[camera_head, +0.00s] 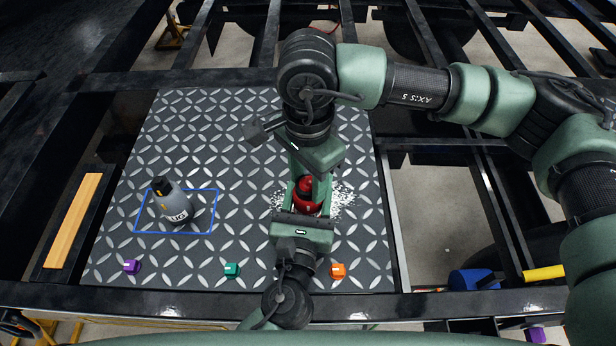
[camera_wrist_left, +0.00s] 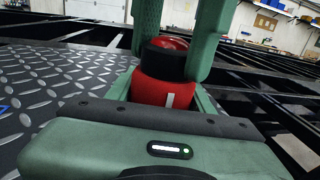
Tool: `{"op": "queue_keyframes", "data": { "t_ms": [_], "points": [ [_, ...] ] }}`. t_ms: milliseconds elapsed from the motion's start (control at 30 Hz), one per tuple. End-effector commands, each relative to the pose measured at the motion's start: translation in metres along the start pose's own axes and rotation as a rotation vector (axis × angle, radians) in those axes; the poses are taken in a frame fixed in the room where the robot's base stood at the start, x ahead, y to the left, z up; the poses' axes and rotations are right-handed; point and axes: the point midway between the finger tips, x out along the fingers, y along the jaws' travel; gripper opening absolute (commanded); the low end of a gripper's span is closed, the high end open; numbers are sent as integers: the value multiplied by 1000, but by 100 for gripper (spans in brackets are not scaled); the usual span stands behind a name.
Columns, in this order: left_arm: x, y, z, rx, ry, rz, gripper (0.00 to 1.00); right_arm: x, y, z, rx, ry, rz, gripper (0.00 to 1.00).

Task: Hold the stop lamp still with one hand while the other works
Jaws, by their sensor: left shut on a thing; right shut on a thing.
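The stop lamp (camera_head: 306,200) is red and stands on the diamond-pattern plate, right of the middle. In the left wrist view the lamp (camera_wrist_left: 165,92) shows a red body with a pale mark, a dark band and a red top. My left gripper (camera_head: 305,210) comes from the near side and is shut on the lamp's lower red body. My right gripper (camera_head: 308,178) reaches down from above and is shut on the lamp's upper part. Its fingers stand at both sides of the top and hide some of it. The lamp's base is hidden.
White grains (camera_head: 343,200) lie on the plate around the lamp. Dark frame beams (camera_head: 200,303) surround the plate, with open gaps beyond.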

Motion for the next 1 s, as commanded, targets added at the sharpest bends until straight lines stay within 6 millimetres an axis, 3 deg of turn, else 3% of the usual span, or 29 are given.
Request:
{"op": "queue_keyframes", "data": {
  "t_ms": [300, 333, 400, 767, 1000],
  "points": [
    [0, 0, 0, 0, 0, 1, 5, 0, 0, 0, 501, -1, 0, 4],
    [0, 0, 0, 0, 0, 1, 5, 0, 0, 0, 504, -1, 0, 47],
    [0, 0, 0, 0, 0, 1, 5, 0, 0, 0, 498, -1, 0, 66],
    [0, 0, 0, 0, 0, 0, 5, -2, 0, 0, 496, 0, -1, 67],
    [0, 0, 0, 0, 0, 0, 5, -36, -1, 0, 495, 0, -5, 67]
  ]
}}
